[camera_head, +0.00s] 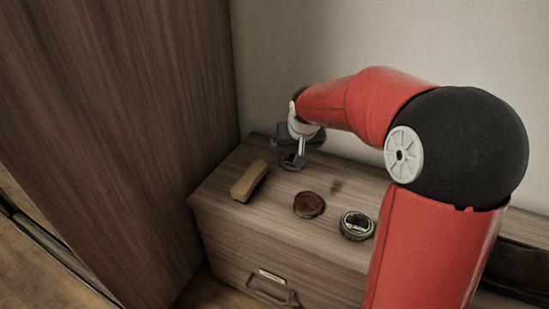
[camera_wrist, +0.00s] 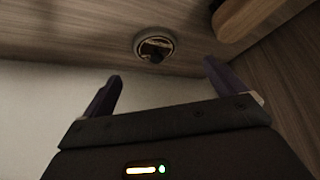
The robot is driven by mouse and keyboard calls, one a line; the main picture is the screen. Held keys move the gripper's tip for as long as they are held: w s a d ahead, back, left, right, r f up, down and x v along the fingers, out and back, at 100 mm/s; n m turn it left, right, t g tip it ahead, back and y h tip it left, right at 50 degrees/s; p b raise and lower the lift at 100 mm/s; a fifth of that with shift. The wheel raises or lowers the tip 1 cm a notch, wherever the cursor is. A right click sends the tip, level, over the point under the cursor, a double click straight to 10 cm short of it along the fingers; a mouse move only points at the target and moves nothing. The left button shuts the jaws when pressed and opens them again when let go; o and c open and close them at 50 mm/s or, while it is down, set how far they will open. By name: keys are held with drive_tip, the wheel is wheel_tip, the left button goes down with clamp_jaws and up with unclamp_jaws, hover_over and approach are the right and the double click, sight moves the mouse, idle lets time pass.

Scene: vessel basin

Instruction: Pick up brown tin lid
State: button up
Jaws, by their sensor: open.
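A round, flat brown lid-like disc (camera_head: 309,204) lies on the wooden cabinet top, near its front edge, in the head view. A second round piece (camera_head: 292,161) lies farther back, just below my gripper (camera_head: 302,150). In the wrist view a round piece (camera_wrist: 155,44) with a pale rim and a dark, reddish middle lies ahead of my gripper (camera_wrist: 157,74), between the lines of its fingers. My gripper is open and empty, its two fingers apart. I cannot tell for certain which round piece is the brown tin lid.
A tan wooden block or brush (camera_head: 249,181) lies left on the cabinet top (camera_head: 225,200); it also shows in the wrist view (camera_wrist: 240,16). An open round tin (camera_head: 357,225) stands at the right. A tall wooden panel (camera_head: 130,120) rises at left, a pale wall (camera_head: 300,50) behind.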

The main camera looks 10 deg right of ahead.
sight(287, 160)
drive_tip(key=x, duration=0.5)
drive_tip(key=b+x, duration=0.1)
drive_tip(key=x, duration=0.1)
drive_tip(key=shift+w+d+f, duration=0.25)
drive_tip(key=shift+d, duration=0.15)
drive_tip(key=shift+c, duration=0.5)
drive_tip(key=c, duration=0.9)
